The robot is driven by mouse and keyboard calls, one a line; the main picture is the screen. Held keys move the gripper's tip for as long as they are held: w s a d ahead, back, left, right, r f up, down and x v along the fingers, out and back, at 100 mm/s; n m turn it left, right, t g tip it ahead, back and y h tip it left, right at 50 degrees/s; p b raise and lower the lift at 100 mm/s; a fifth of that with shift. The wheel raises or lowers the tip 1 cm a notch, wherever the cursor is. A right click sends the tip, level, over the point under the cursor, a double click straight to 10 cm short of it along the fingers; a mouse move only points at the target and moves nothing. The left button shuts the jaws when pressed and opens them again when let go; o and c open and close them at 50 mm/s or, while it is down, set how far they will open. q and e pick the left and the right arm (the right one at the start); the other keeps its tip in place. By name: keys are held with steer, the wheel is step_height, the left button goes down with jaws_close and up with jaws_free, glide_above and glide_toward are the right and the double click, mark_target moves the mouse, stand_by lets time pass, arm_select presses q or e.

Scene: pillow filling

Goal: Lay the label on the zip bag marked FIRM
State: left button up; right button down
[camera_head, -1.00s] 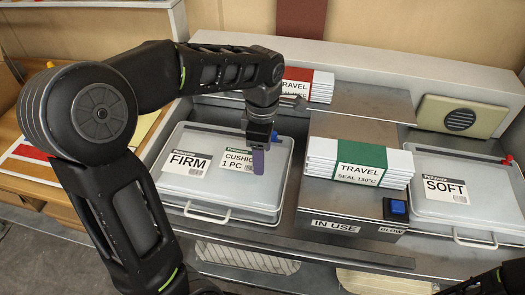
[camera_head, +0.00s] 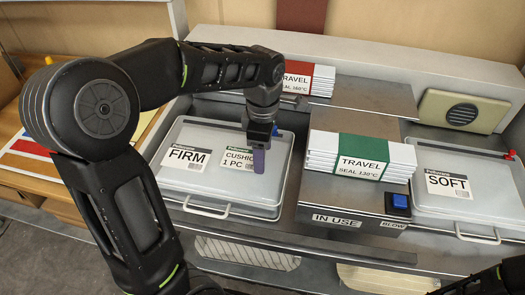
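The FIRM zip bag (camera_head: 203,186), a pale flat case with a front handle, lies at left centre with its FIRM marking facing up. My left gripper (camera_head: 259,162) points down over the right part of the bag. Its purple fingers look closed at the label's right edge and hide the end of the text. I cannot tell whether the label touches the lid. My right gripper is out of view; only a bit of dark arm shows at bottom right.
A SOFT bag (camera_head: 456,208) lies at right. Between the bags stands a metal sealer box (camera_head: 348,204) with a green-banded TRAVEL stack (camera_head: 362,158) and a blue button (camera_head: 398,202). A red-banded stack (camera_head: 311,77) is behind. My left arm crosses above the bag.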

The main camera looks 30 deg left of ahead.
arm_select(q)
steer(key=shift+f+b, duration=0.3)
steer(key=shift+f, duration=0.1)
stand_by(0.5)
steer(key=o, duration=1.4)
steer(key=shift+c, duration=0.2)
steer(key=shift+r, duration=0.1)
step_height(320, 180, up, 7)
steer(key=p, duration=0.5)
steer(key=shift+p, duration=0.3)
